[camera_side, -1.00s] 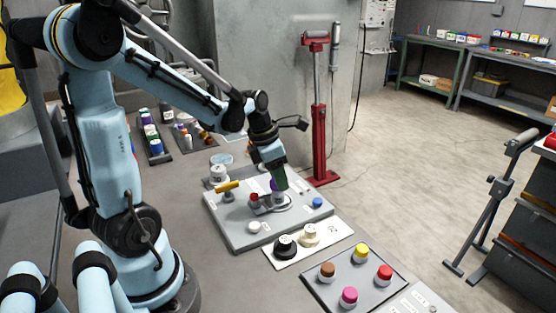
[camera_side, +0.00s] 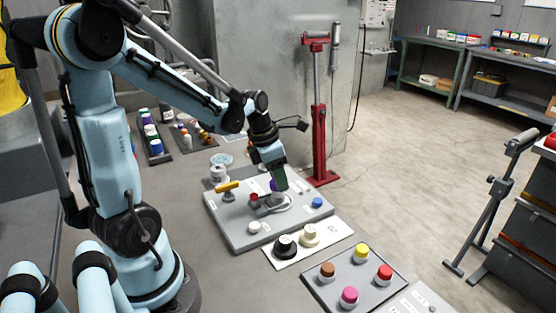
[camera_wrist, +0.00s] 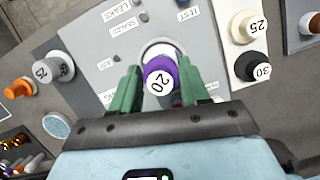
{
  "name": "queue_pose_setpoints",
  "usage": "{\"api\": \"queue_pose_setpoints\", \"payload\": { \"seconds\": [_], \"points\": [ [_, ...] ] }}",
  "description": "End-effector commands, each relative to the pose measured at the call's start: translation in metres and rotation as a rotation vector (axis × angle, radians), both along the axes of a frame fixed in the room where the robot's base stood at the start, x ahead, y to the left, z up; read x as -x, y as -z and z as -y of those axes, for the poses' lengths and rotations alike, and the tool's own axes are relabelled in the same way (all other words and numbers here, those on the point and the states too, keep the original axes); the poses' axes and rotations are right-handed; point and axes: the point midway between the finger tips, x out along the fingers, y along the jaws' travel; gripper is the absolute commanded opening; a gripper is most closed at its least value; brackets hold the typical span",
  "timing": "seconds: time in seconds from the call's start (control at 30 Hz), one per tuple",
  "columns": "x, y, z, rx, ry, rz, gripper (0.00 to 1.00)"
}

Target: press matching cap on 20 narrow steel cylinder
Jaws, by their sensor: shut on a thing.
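A purple cap (camera_wrist: 160,78) with a white top marked 20 sits between the two green fingers of my gripper (camera_wrist: 160,88), which is shut on it. In the side view the purple cap (camera_side: 273,185) shows partly beside the green fingers of my gripper (camera_side: 281,181). A grey steel cylinder (camera_side: 277,197) stands just below it on the grey board (camera_side: 230,240). My fingers hide much of the meeting place, so I cannot tell whether the cap is fully seated.
A red-topped piece (camera_side: 254,197), a yellow handle (camera_side: 227,186) and a blue knob (camera_side: 317,202) stand close by on the board. A cream plate (camera_side: 325,243) carries black and cream caps marked 30 and 25. A grey tray (camera_side: 325,297) holds several coloured caps.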

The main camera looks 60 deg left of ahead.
Motion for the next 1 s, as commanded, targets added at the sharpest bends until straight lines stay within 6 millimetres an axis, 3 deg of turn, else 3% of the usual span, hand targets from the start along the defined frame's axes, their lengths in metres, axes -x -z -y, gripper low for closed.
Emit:
{"api": "queue_pose_setpoints", "payload": {
  "seconds": [0.87, 0.9, 1.0],
  "points": [
    [0.0001, 0.002, 0.0, 0.0, 0.0, 0.0, 0.16],
    [0.0001, 0.002, 0.0001, 0.0, 0.0, 0.0, 0.48],
    [0.0001, 0.002, 0.0001, 0.0, 0.0, 0.0, 0.64]
  ]
}}
